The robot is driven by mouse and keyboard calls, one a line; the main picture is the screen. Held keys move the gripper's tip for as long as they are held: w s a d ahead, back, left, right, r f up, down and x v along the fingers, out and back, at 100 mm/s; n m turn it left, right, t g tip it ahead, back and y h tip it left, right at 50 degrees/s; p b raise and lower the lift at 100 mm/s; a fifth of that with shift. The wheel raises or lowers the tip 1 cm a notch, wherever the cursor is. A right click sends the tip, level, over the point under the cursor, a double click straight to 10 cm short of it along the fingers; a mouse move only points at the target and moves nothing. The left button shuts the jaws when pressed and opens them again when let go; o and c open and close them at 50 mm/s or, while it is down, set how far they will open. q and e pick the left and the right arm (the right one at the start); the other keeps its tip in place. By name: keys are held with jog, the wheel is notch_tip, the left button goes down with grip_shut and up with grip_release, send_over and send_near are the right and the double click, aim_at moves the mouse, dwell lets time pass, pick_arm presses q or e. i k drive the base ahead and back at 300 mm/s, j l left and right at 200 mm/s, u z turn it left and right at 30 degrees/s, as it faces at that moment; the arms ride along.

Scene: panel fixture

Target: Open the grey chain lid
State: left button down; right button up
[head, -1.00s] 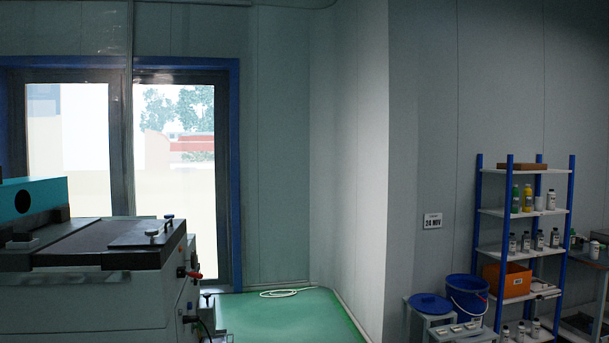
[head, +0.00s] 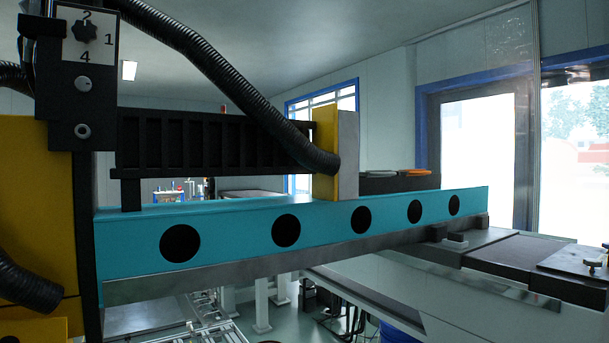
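I cannot pick out the grey chain lid for certain. A dark flat plate (head: 575,262) with small knobs lies on the machine top (head: 490,262) at the right edge of the head view and is partly cut off. A black ribbed rail (head: 215,146), which looks like a cable chain, runs above the teal beam (head: 330,226). A yellow block with a grey face (head: 348,155) stands at the rail's right end. Neither of my grippers is in view.
A black corrugated hose (head: 215,70) hangs across the rail. A panel with a numbered knob (head: 86,33) is on the dark column at the upper left. The teal beam spans most of the view. Some green floor (head: 285,318) shows below it.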

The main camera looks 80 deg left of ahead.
aim_at(373, 173)
jog(key=u, duration=2.05)
